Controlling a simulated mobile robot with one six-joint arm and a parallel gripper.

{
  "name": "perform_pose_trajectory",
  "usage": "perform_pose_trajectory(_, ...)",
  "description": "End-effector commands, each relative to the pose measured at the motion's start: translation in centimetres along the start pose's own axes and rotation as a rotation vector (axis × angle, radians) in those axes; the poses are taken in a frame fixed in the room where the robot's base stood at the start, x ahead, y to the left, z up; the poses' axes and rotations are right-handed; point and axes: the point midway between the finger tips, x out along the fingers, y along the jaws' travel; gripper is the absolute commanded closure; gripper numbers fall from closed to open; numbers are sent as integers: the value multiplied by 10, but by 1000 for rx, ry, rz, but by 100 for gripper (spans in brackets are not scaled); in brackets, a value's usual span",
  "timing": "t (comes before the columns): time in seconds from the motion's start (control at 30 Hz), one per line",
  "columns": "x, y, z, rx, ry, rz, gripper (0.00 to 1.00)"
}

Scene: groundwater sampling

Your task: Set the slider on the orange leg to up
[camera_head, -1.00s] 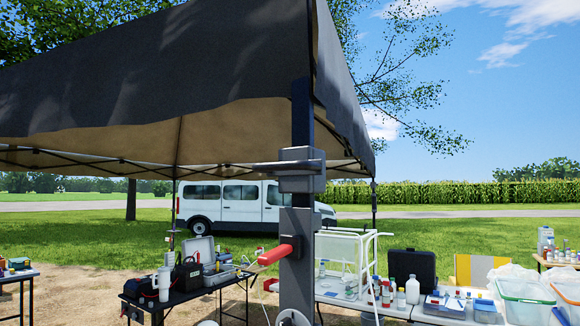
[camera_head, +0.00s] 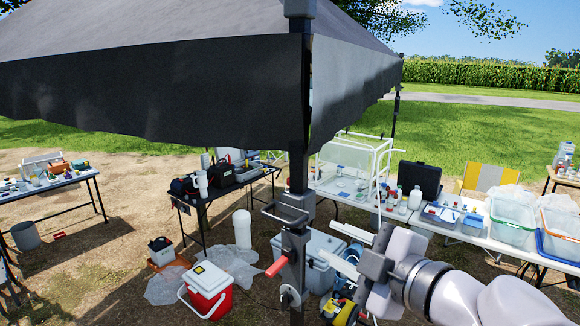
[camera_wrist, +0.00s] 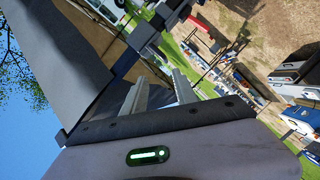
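The near canopy leg (camera_head: 298,170) is a dark upright post with a red-orange handle (camera_head: 277,266) sticking out to its left. A grey slider block (camera_head: 297,210) with a loop-shaped bar sits on this leg, below the canopy edge and above the handle. My gripper (camera_head: 327,238) is to the right of the leg, its two pale fingers pointing left toward it. In the wrist view the fingers (camera_wrist: 160,78) are apart with nothing between them. Dark parts of the leg show beyond the fingertips there, but I cannot tell whether the slider is among them.
The dark canopy (camera_head: 150,85) spreads above and left of the leg. A red cooler (camera_head: 207,290) and a grey-blue bin (camera_head: 318,262) stand on the ground nearby. A black table (camera_head: 225,186) is behind left; a long white table (camera_head: 440,222) with bottles and crates is behind right.

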Motion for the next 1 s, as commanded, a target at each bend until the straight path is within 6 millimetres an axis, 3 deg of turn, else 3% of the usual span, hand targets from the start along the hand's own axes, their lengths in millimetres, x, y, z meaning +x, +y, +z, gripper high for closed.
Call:
perform_pose_trajectory(0.17,15,-6,-7,-25,33,-38,66)
perform_pose_trajectory(0.5,111,-10,-9,-23,30,-37,66)
perform_pose_trajectory(0.7,152,-10,-11,-23,28,-35,66)
perform_pose_trajectory(1.0,174,-10,-11,-26,27,-32,66)
